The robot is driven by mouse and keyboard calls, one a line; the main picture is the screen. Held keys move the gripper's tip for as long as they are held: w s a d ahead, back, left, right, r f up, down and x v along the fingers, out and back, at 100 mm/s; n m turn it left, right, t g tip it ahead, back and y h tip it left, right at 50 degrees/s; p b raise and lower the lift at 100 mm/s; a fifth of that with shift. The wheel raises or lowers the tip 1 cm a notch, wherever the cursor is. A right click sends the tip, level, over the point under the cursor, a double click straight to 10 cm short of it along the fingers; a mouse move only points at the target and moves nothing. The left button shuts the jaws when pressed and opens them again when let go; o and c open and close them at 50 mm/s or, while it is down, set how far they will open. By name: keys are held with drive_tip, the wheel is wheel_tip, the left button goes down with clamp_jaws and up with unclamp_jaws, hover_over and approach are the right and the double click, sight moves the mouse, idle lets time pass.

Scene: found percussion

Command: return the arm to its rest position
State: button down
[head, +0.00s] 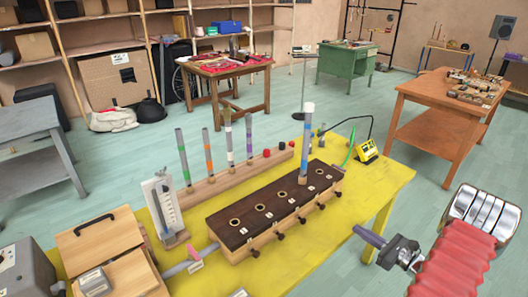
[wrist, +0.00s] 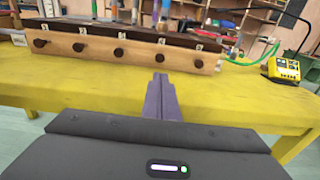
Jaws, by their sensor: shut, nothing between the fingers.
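My gripper (head: 357,230) is shut and empty, its purple fingers pressed together. In the head view it hangs at the right, off the front edge of the yellow table (head: 378,190), pointing left. In the wrist view my gripper (wrist: 160,82) points at the long wooden box. My red-sleeved arm (head: 458,258) shows at the lower right of the head view. Most of the arm is out of frame.
The wooden box (head: 270,208) has a dark holed top and front knobs. A tube (head: 307,135) stands upright in its right end; several others stand in a rack behind. A yellow device (head: 366,150) sits at the table's right. An orange-brown table (head: 440,125) stands beyond open floor.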

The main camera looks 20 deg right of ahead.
drive_tip(key=s+a+f+n+g+y, duration=0.1)
drive_tip(key=a, duration=0.1)
drive_tip(key=s+a+f+n+g, duration=0.1)
drive_tip(key=a+f, duration=0.1)
drive_tip(key=s+a+f+n+g+y, duration=0.1)
drive_tip(key=a, duration=0.1)
drive_tip(key=shift+s+a+f+g+y, duration=0.15)
drive_tip(key=shift+a+f+g+y, duration=0.15)
drive_tip(key=s+a+r+n+g+h, duration=0.2)
drive_tip(key=s+a+r+n, duration=0.1)
drive_tip(key=a+r+n, duration=0.7)
drive_tip(key=s+a+r+n+g+h, duration=0.2)
drive_tip(key=s+a+r+n+g, duration=0.1)
drive_tip(key=a+r+n, duration=0.7)
drive_tip(key=s+a+r+n+g+h, duration=0.2)
drive_tip(key=a+r+n, duration=0.8)
drive_tip(key=a, duration=0.6)
drive_tip(key=shift+s+a+r+h, duration=0.4)
drive_tip(key=shift+s+r+h, duration=0.1)
drive_tip(key=shift+s+r, duration=0.25)
drive_tip(key=shift+f, duration=0.1)
